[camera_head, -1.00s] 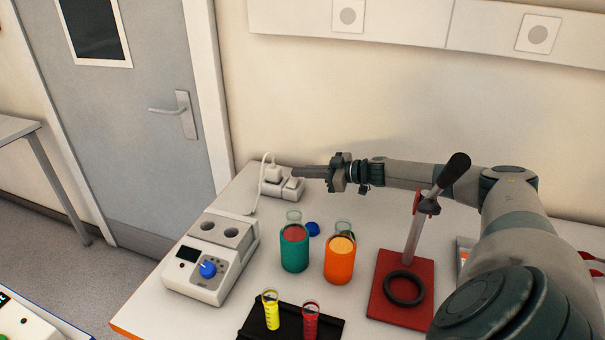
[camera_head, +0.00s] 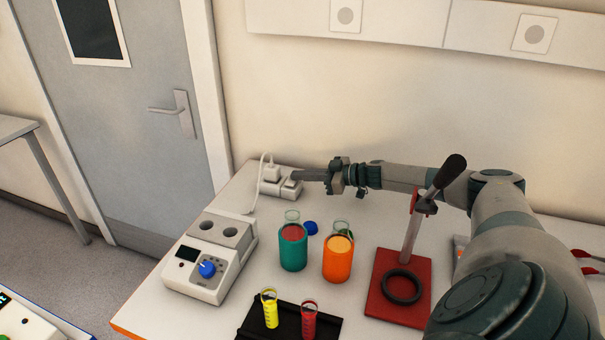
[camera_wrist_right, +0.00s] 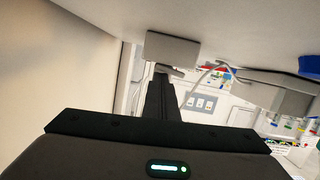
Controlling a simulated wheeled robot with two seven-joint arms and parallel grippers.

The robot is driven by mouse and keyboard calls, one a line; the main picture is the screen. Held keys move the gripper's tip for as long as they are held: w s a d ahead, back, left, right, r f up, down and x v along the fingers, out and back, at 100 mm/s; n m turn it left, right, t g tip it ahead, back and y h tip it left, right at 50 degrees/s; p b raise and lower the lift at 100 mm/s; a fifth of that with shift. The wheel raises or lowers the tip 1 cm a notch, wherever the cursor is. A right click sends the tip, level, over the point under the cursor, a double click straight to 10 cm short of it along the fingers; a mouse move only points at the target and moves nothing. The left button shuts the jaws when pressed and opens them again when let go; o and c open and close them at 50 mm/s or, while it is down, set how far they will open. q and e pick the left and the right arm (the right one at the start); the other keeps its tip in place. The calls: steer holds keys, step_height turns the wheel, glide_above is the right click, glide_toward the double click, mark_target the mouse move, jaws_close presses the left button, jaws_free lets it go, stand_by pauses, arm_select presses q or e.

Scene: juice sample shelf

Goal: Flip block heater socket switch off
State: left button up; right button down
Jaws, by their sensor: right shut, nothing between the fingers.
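The socket strip (camera_head: 268,187), a white block with a plug (camera_head: 272,173) in it, lies at the back left of the table against the wall. My right gripper (camera_head: 294,175) is shut and empty. Its fingertips are at the right end of the strip, by the switch (camera_head: 291,184); I cannot tell if they touch it. In the right wrist view the shut fingers (camera_wrist_right: 160,92) point at the grey end of the strip (camera_wrist_right: 172,48). The switch position is too small to tell. The block heater (camera_head: 210,260) with a blue knob stands at the front left. My left gripper is not in view.
A teal beaker (camera_head: 293,250) and an orange beaker (camera_head: 337,260) stand right of the heater, with a blue cap (camera_head: 311,228) behind. A red-based press (camera_head: 385,305) stands below my right arm. A black rack (camera_head: 255,322) holds yellow and red tubes in front.

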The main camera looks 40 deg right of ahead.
steer(key=s+d+r, duration=0.5)
steer(key=s+r, duration=0.1)
steer(key=s, duration=0.2)
steer(key=shift+d+r, duration=0.15)
stand_by(0.9)
steer(key=shift+s, duration=0.1)
stand_by(0.4)
steer(key=shift+s, duration=0.1)
